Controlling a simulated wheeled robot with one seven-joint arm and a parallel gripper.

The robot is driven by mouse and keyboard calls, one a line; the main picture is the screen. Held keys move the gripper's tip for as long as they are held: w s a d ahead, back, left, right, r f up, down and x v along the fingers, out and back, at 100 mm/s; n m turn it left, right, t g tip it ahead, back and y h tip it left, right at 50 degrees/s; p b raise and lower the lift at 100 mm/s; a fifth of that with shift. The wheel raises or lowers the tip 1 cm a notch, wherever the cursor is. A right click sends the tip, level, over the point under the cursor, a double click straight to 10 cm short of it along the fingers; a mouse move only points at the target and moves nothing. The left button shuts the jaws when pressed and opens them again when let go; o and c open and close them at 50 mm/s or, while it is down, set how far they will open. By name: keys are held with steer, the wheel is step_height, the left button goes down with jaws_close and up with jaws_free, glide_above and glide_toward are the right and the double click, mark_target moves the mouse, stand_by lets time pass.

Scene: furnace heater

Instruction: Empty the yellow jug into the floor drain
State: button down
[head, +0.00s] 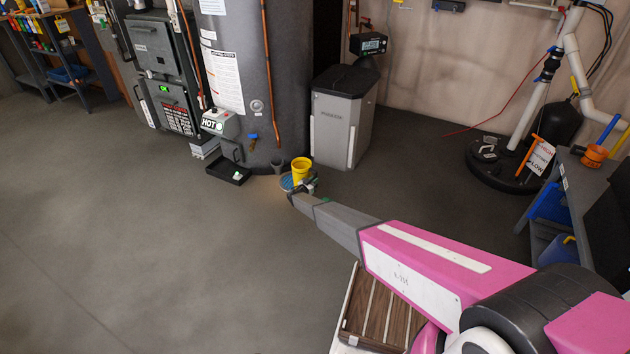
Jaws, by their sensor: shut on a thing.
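The yellow jug (301,168) is small in the head view, near the foot of the grey tank. It looks roughly upright. My gripper (308,185) is at the jug's near side, shut on it. The fingers are dark and small, so the exact grip is hard to see.
A grey tank (246,60) stands behind the jug, with a black tray (228,174) and a small grey pipe or cup (277,165) at its foot. A grey cabinet (342,118) stands to the right. Open floor (130,240) lies left; a wooden slatted thing (372,318) sits below my arm.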

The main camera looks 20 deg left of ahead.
mark_target(315, 175)
steer(key=shift+r, duration=0.1)
steer(key=shift+r, duration=1.95)
